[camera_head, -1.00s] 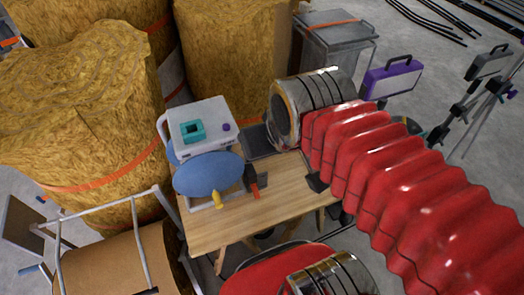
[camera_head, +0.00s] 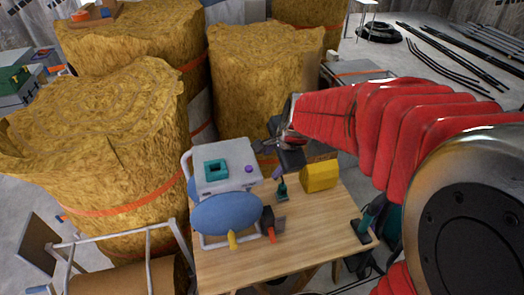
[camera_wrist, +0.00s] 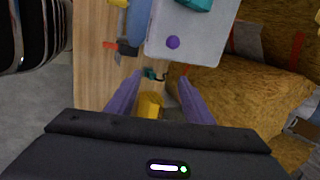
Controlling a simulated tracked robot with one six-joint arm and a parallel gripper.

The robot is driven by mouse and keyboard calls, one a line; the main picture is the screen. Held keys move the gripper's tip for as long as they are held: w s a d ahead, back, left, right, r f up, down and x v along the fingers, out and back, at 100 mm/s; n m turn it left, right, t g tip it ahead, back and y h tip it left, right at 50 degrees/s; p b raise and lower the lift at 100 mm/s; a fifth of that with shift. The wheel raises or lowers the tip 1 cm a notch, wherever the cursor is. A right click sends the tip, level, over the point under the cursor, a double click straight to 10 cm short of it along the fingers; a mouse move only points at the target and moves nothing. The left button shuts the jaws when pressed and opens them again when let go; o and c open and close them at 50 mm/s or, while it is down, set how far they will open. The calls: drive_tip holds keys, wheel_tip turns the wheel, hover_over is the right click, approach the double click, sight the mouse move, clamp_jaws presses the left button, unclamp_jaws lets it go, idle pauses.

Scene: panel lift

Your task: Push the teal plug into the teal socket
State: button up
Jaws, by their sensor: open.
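A small teal plug (camera_head: 282,188) stands on the wooden table just right of the grey panel box. In the wrist view the plug (camera_wrist: 149,74) shows beyond the fingertips, between their lines, with a dark cable beside it. My gripper (camera_head: 278,173) points down just above it, with purple fingers. In the wrist view my gripper (camera_wrist: 159,78) is open, with nothing held between the fingers. The teal socket (camera_head: 215,170) is a square frame with a dark opening on the box's top face. It is partly cut off in the wrist view (camera_wrist: 195,4).
The grey panel box (camera_head: 236,156) carries a purple knob (camera_head: 248,169). A blue oval (camera_head: 240,213) and a black-and-red tool (camera_head: 268,222) lie in front. A yellow block (camera_head: 320,175) and another teal item (camera_head: 367,221) are to the right. The front of the wooden table (camera_head: 300,245) is clear.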

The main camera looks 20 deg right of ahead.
drive_tip(key=w+d+f+m, duration=0.5)
drive_tip(key=w+f+m, duration=0.3)
drive_tip(key=f+m, duration=0.25)
drive_tip(key=m+h, duration=0.1)
drive_tip(key=m, duration=0.8)
approach(283, 186)
drive_tip(key=r, duration=0.2)
drive_tip(key=shift+s+d+r+n+g, duration=0.15)
drive_tip(key=shift+s+r+n+g, duration=0.1)
drive_tip(key=shift+s+g, duration=0.15)
drive_tip(key=shift+x, duration=4.25)
drive_tip(key=shift+w, duration=0.1)
drive_tip(key=shift+a+x, duration=0.2)
drive_tip(key=shift+x, duration=2.4)
drive_tip(key=shift+w, duration=0.1)
drive_tip(key=shift+c, duration=0.5)
drive_tip(key=c, duration=1)
